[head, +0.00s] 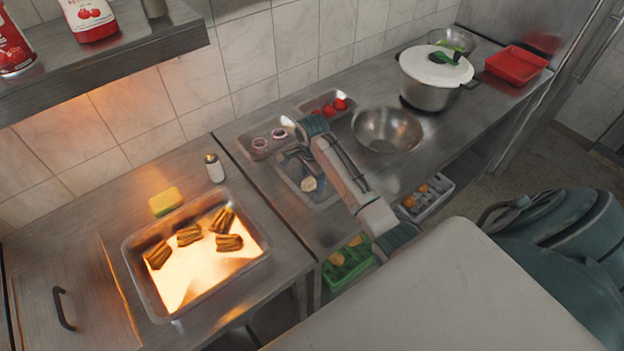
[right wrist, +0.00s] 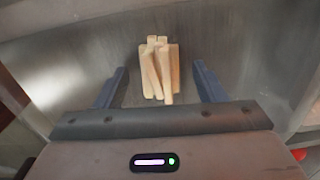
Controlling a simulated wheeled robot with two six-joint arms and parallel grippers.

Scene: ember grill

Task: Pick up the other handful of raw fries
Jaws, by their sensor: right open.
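A pale handful of raw fries (head: 310,184) lies in a metal tray (head: 322,204) on the counter. In the right wrist view the raw fries (right wrist: 158,72) sit on the bare metal, between and slightly beyond the two dark fingers. My right gripper (head: 300,168) reaches down over this tray, partly hiding its inside. The fingers (right wrist: 160,88) are open, one on each side of the fries, with a gap on both sides. My left gripper is not in view.
A glowing tray (head: 177,312) at left holds several browned bundles. Small trays with onion rings (head: 260,145) and tomatoes (head: 340,104) stand behind the fries tray. A steel bowl (head: 388,131) and a lidded pot (head: 432,90) are to the right. Green (head: 345,265) and grey crates sit lower.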

